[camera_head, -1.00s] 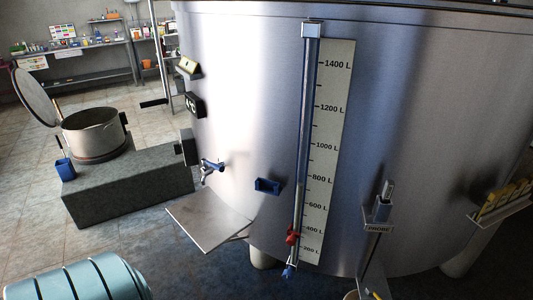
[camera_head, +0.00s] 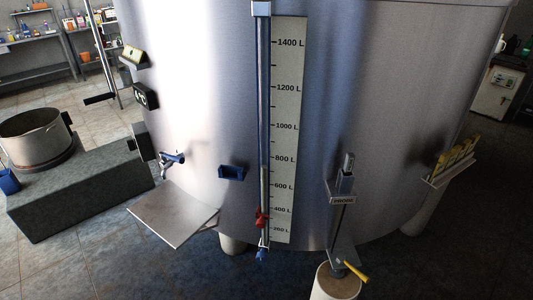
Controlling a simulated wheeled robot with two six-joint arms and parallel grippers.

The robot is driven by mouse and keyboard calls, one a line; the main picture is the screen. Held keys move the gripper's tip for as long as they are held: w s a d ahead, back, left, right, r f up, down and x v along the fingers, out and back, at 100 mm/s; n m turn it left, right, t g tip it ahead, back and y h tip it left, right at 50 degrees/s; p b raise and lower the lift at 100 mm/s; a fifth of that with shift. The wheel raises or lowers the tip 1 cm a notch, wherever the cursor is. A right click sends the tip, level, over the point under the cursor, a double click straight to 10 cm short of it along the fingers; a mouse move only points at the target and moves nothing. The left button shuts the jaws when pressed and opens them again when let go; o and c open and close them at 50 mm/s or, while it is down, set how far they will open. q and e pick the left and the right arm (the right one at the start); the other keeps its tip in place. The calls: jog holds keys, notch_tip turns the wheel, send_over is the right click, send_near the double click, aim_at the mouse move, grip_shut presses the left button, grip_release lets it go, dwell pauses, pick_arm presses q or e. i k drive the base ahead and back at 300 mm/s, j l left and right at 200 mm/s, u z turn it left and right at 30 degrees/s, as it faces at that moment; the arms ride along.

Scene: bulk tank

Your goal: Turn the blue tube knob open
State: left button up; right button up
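A large steel tank (camera_head: 350,90) fills the middle of the head view. A vertical blue sight tube (camera_head: 264,110) runs down its front beside a white litre scale (camera_head: 289,130). A red valve piece (camera_head: 261,217) sits low on the tube, near the 400 L mark. A small blue knob (camera_head: 261,254) is at the very bottom of the tube, just below the red piece. The knob's exact turn position is too small to tell. Neither of my grippers shows in the view.
A blue-handled tap (camera_head: 172,159) is above a steel shelf (camera_head: 174,214) at the left. A probe holder (camera_head: 342,199) and a pale cylinder with a yellow handle (camera_head: 338,284) stand right of the tube. A grey block (camera_head: 80,195) carries a pot at the far left.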

aim_at(262, 255)
jog(key=i+l, duration=0.1)
jog(key=l, duration=0.75)
jog(key=i+l+u, duration=0.1)
jog(key=l, duration=0.7)
jog(key=i+l, duration=0.1)
jog(key=l, duration=0.75)
jog(key=l+u, duration=0.1)
jog(key=u, duration=0.35)
jog(key=l+u, duration=0.1)
jog(key=u, duration=0.35)
jog(key=l+u, duration=0.1)
jog(key=u, duration=0.35)
